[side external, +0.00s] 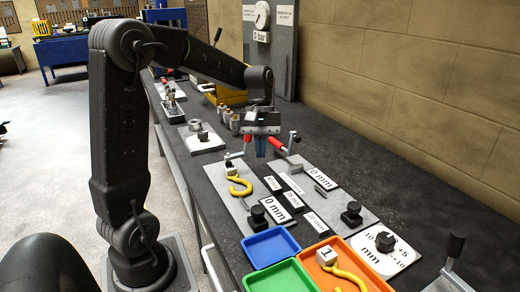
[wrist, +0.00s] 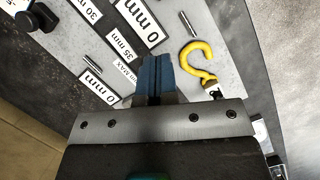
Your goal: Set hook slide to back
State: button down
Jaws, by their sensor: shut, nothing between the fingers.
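A yellow hook (side external: 240,188) with a small pale block at its end lies on a grey plate (side external: 231,208) on the dark bench, in the side view. The hook also shows in the wrist view (wrist: 197,60), right of the fingers. My gripper (side external: 260,152) points down above the bench, beyond the hook and a little to its right. Its blue fingers are together and empty; they also show in the wrist view (wrist: 153,70). I cannot tell which part is the slide.
A second plate with a "0 mm" label (side external: 322,173) and a black knob (side external: 351,214) lies to the right. Red-handled levers stand near the gripper. Blue (side external: 269,247), green and orange trays are at the front; the orange one holds another yellow hook (side external: 348,277).

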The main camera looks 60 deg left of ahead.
aim_at(254, 207)
jog(key=s+a+f+n+t+h, duration=0.1)
jog(key=s+a+f+n+h, duration=0.2)
jog(key=n, duration=0.4)
jog(key=s+a+f+n+h, duration=0.3)
jog(key=n+h, duration=0.2)
jog(key=n, duration=0.3)
jog(key=s+a+f+n+t+h, duration=0.1)
jog(key=s+a+f+n+h, duration=0.2)
jog(key=n, duration=0.4)
jog(key=shift+a+t+h, duration=0.3)
jog(key=shift+a+h, duration=0.05)
jog(key=shift+h, duration=0.15)
jog(key=shift+w+a+f+n+t+h, duration=0.1)
jog(key=shift+w+f+n+t+h, duration=0.25)
jog(key=shift+n, duration=0.55)
jog(key=shift+w+a+f+n+t, duration=0.1)
jog(key=shift+w+n+t, duration=0.35)
jog(key=shift+n, duration=0.25)
jog(key=x, duration=1.4)
